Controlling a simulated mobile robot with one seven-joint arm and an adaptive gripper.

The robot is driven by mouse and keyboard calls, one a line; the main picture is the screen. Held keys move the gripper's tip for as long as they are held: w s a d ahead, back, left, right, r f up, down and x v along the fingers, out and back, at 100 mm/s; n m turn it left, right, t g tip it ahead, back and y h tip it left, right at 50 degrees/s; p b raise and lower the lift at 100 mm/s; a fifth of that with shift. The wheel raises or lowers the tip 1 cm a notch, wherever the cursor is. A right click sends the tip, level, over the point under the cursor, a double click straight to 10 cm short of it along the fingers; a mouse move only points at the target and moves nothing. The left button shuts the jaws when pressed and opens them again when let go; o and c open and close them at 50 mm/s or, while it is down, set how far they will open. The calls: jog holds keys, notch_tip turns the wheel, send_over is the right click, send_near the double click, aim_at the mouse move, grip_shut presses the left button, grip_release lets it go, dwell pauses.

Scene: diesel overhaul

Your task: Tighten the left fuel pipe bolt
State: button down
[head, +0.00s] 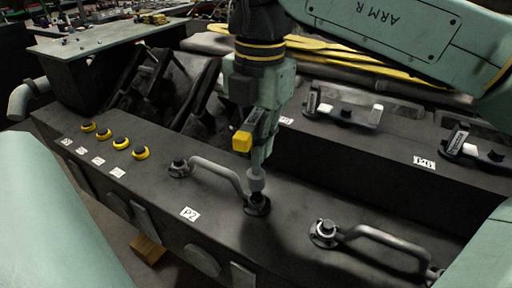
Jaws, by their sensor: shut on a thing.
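A grey curved fuel pipe (222,174) lies on the dark engine top behind the P2 label (190,214). Its left end has an upright bolt (179,164) in a round flange, in plain view. My gripper (262,125) points down over the pipe's right end. It is shut on a grey tool with a yellow block (242,141). The tool's grey socket end (257,182) stands upright over the right-end flange (257,206) and hides its bolt. The socket appears to touch there, but I cannot tell whether it is seated.
A second pipe (390,241) with a bolt (325,228) at its left end lies to the right. Several yellow-ringed caps (120,143) stand at the left. A raised block (370,150) with fittings runs behind. The engine top between the pipes is clear.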

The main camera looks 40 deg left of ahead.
aim_at(256, 114)
jog(key=shift+r, duration=0.1)
jog(key=shift+r, duration=2.95)
jog(key=s+d, duration=0.3)
jog(key=s, duration=0.3)
jog(key=shift+d, duration=0.35)
jog(key=shift+w, duration=0.1)
